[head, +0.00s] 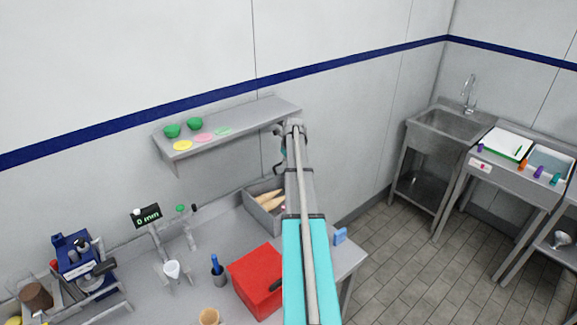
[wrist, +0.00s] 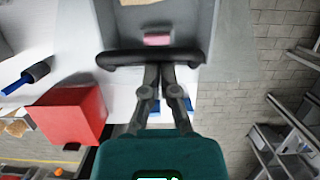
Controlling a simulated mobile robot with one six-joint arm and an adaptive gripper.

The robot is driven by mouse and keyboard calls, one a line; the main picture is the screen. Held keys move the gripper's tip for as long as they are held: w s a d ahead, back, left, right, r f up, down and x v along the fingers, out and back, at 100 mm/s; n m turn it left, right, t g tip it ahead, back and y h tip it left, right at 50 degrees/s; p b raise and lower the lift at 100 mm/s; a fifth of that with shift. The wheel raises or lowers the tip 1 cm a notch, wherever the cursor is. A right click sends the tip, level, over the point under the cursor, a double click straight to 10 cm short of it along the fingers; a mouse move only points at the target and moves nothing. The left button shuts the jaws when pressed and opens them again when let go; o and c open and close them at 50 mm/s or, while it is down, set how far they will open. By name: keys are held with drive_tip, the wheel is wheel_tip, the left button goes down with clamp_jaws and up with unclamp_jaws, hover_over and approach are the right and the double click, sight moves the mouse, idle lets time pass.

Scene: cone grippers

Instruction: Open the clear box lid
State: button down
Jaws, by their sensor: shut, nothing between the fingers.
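No clear box lid can be made out for certain. A pale, bluish open-looking container (head: 552,160) stands on the steel table at the far right in the head view; I cannot tell if it has a lid. My gripper (wrist: 159,68) is shut and empty in the wrist view, its fingertips close to a dark curved bar (wrist: 120,58) at the near end of a grey bin (wrist: 203,25). I cannot tell if they touch. In the head view my arm hides most of the gripper.
A red box (head: 257,280) stands on the bench left of my arm. The grey bin (head: 262,220) holds long tan items. A wall shelf (head: 285,107) carries green bowls and coloured discs. A sink (head: 445,123) stands at right, with open floor between.

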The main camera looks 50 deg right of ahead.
drive_tip(key=shift+w+d+r+p, duration=0.1)
drive_tip(key=shift+w+r+p, duration=0.4)
drive_tip(key=shift+w+r, duration=0.35)
drive_tip(key=shift+w+f, duration=0.1)
